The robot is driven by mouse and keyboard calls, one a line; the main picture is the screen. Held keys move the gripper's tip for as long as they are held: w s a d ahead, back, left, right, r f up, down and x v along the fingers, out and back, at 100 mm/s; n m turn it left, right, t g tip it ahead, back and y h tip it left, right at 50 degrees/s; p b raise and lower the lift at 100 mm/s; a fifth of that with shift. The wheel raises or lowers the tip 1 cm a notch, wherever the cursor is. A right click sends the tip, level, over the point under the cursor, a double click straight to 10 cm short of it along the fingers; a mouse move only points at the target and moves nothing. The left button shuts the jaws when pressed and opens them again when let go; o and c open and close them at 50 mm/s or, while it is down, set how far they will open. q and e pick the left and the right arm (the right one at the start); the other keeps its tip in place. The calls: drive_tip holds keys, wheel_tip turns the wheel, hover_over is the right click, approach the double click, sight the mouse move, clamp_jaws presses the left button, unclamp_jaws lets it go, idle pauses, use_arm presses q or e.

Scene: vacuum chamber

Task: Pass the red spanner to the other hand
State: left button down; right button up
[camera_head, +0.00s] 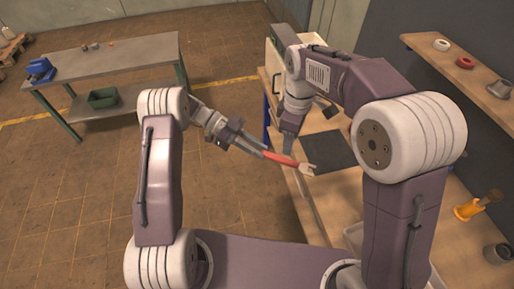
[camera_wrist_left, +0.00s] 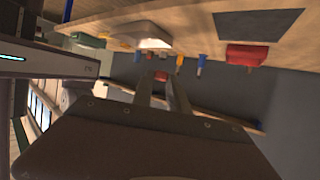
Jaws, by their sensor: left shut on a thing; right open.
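The red spanner (camera_head: 281,159) has a red handle and a pale open-jaw head, which points right in the head view. My left gripper (camera_head: 262,152) is shut on the handle's left end and holds it in the air by the workbench's left edge. In the left wrist view a small red patch (camera_wrist_left: 161,77) shows between my left fingertips (camera_wrist_left: 161,84); I cannot tell for sure that it is the spanner. My right gripper (camera_head: 288,149) points down, with its tips close to the middle of the handle. Whether they touch it is hidden.
A wooden workbench (camera_head: 345,205) with a dark mat (camera_head: 330,150) lies right of the spanner. An orange holder (camera_head: 467,210) and a dark cup (camera_head: 497,253) stand on it. A wall shelf (camera_head: 450,68) holds small parts. A metal table (camera_head: 110,65) stands far left, with open floor between.

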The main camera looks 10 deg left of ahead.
drive_tip(key=s+d+f+m, duration=0.5)
drive_tip(key=s+d+m, duration=0.1)
drive_tip(key=d+m, duration=0.1)
drive_tip(key=s+d+f+m+t, duration=0.1)
drive_tip(key=s+d+f+m, duration=0.4)
drive_tip(key=d+m, duration=0.3)
drive_tip(key=shift+s+d, duration=0.15)
drive_tip(key=shift+s, duration=0.6)
